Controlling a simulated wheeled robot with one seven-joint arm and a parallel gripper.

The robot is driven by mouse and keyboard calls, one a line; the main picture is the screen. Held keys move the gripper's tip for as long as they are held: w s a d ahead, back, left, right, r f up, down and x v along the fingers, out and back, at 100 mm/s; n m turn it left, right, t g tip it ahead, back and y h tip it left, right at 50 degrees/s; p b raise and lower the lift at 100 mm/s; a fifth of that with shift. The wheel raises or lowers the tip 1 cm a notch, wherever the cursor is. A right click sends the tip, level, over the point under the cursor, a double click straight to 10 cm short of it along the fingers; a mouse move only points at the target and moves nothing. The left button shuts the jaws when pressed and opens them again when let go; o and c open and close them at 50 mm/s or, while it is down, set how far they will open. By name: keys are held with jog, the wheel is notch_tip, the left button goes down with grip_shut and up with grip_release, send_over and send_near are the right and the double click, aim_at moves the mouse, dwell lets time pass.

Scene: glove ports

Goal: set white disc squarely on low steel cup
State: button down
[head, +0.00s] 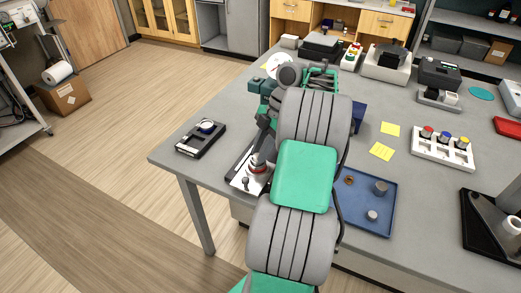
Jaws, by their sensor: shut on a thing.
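My arm reaches over the table, and its wrist bends down toward the table's front-left edge. My gripper (262,153) is small, dark and partly hidden by my arm. It is shut, with a small pale round piece (257,168) with a red band at its tip. I take this for the white disc, but its outline is not clear. A low steel cup (372,215) stands on the blue tray (358,218) to the right of my arm, apart from the gripper. A taller steel cup (380,187) stands behind it.
A brown ring (349,180) lies on the tray. A white panel with a black lever (246,182) is under the gripper. A black device with a white round top (207,126) is at left. Yellow notes (381,151) and a white rack of coloured-top jars (443,147) lie right.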

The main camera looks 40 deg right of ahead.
jog(key=c, duration=1.1)
grip_release()
jog(key=shift+s+a+f, duration=0.15)
jog(key=shift+a+f, duration=0.05)
jog(key=shift+f, duration=0.2)
jog(key=r+p, duration=0.2)
jog(key=r, duration=0.1)
jog(key=r+p, duration=0.6)
jog(key=shift+w+d, duration=0.2)
jog(key=shift+d, duration=0.05)
jog(key=w+a+m+t+h+b, duration=0.1)
jog(key=w+a+m+b, duration=0.15)
jog(key=w+a, duration=0.35)
jog(key=w+a+m+t+b, duration=0.15)
jog(key=w+a+m, duration=0.25)
jog(key=a, duration=0.5)
jog(key=shift+s+a+f+m+t+h+b, duration=0.25)
jog(key=shift+a+m+h+b, duration=0.4)
jog(key=shift+a+m, duration=1.2)
jog(key=shift+s+a+f+m+t+h+b, duration=0.2)
jog(key=shift+a+m+h+b, duration=0.55)
jog(key=shift+a, duration=1.8)
jog(key=shift+s+a+f+m+t+h+b, duration=0.1)
jog(key=shift+s+a+f+m+h+b, duration=0.2)
jog(key=shift+a+m+b, duration=1.1)
jog(key=shift+a+m+p, duration=0.35)
jog(key=shift+a+p, duration=0.25)
jog(key=shift+a, duration=0.2)
